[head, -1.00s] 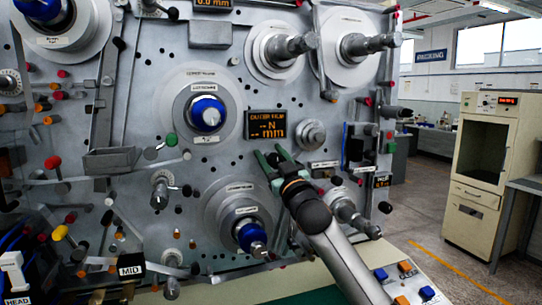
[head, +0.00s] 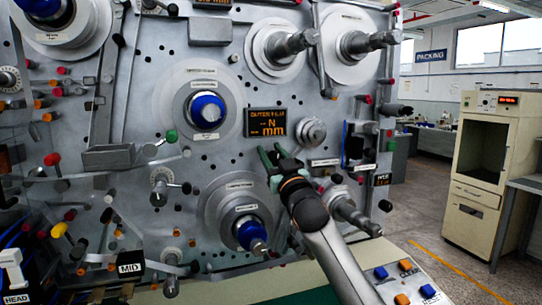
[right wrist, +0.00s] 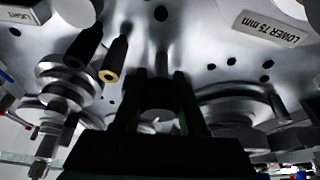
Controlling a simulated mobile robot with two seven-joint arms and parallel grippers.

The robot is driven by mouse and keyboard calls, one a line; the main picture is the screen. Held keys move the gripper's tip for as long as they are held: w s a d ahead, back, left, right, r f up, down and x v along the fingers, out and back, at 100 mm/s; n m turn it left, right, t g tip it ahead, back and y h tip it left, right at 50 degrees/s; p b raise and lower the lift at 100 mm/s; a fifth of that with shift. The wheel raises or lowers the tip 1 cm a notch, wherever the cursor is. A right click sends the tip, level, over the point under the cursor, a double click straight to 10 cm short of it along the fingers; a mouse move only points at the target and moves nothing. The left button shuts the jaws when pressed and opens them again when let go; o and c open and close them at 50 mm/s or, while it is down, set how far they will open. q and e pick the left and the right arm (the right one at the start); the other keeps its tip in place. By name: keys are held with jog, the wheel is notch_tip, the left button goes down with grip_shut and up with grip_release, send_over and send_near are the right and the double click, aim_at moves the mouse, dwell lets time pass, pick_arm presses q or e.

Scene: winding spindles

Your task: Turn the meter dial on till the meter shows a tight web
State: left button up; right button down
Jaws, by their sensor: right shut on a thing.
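The meter (head: 266,122) is a black panel with orange text, "OUTER FILM", and dashes before "N" and "mm"; no number is readable. My right gripper (head: 271,152) is just below the meter, its green fingers against the grey machine face. My left gripper is not in view.
A ribbed grey knob (head: 311,132) sits right of the meter. A blue-cored spindle (head: 208,112) is left of it, another (head: 250,235) below left of my gripper. Rollers and pegs crowd the face. A button panel (head: 405,283) is at lower right. Floor right of the machine is clear.

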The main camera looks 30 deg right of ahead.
jog(key=m+h, duration=0.1)
jog(key=m, duration=0.1)
jog(key=m+h+b, duration=0.1)
jog(key=m, duration=0.1)
jog(key=shift+f+m+g+h, duration=0.1)
jog(key=shift+m+g+h, duration=0.2)
jog(key=shift+h, duration=0.1)
jog(key=shift+d+m+g+h, duration=0.15)
jog(key=shift+m+g+h, duration=0.35)
jog(key=shift+m, duration=0.8)
jog(key=shift+d+m+g+h, duration=0.1)
jog(key=shift+m+g+h, duration=0.1)
jog(key=shift+m+h, duration=0.8)
jog(key=shift+m+y, duration=0.3)
jog(key=shift+m, duration=0.2)
jog(key=shift+c, duration=2.3)
grip_release()
jog(key=shift+s, duration=0.1)
jog(key=shift+s+a+f+b, duration=0.1)
jog(key=shift+s+f+b, duration=0.05)
jog(key=shift+b, duration=0.25)
jog(key=s+a+b, duration=0.2)
jog(key=s+a, duration=0.3)
jog(key=s, duration=0.6)
jog(key=shift+s+b, duration=0.3)
jog(key=shift+b, duration=0.1)
